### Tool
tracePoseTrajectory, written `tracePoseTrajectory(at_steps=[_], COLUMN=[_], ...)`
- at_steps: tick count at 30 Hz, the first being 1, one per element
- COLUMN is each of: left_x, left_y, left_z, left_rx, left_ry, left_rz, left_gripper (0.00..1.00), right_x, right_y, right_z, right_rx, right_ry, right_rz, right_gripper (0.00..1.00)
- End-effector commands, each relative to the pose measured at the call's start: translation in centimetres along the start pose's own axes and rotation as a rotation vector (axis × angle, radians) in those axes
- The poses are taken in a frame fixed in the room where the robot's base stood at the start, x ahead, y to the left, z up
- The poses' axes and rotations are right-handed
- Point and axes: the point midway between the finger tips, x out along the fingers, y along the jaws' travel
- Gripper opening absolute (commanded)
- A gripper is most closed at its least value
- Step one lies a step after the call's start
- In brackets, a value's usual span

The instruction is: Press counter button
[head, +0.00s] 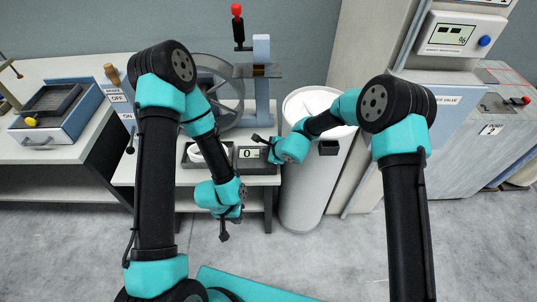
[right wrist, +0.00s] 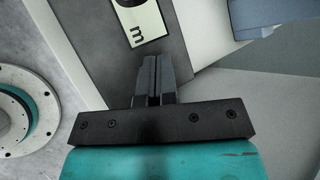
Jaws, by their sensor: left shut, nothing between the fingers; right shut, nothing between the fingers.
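The counter (head: 257,166) is a dark box on the bench with a small pale display (head: 248,154). The display seems to read 0 in the head view. In the right wrist view the counter (right wrist: 92,35) fills the upper middle, and its display (right wrist: 150,22) shows a sideways digit like a 3. I cannot make out the counter's button. My right gripper (head: 258,139) is shut and empty at the counter's upper edge; its fingers (right wrist: 150,62) overlap the box in the wrist view. I cannot tell whether they touch. My left gripper (head: 224,236) is shut and empty, low in front of the bench.
A white cylindrical bin (head: 300,200) stands right of the bench. A wall panel (head: 445,35) with a blue button (head: 484,41) is at upper right. Floor in front is clear.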

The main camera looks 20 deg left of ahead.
Motion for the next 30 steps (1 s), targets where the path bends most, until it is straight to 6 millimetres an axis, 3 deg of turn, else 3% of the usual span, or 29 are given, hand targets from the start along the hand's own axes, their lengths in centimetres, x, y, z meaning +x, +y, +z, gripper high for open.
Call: tracePoseTrajectory(at_steps=[30], left_x=[0.0], left_y=[0.0], left_z=[0.0], left_rx=[0.000], left_ry=[0.000], left_rz=[0.000], left_gripper=[0.00], right_x=[-1.2], right_y=[-0.8], right_z=[0.8], right_rx=[0.000], right_ry=[0.001], right_rz=[0.000], right_gripper=[0.00])
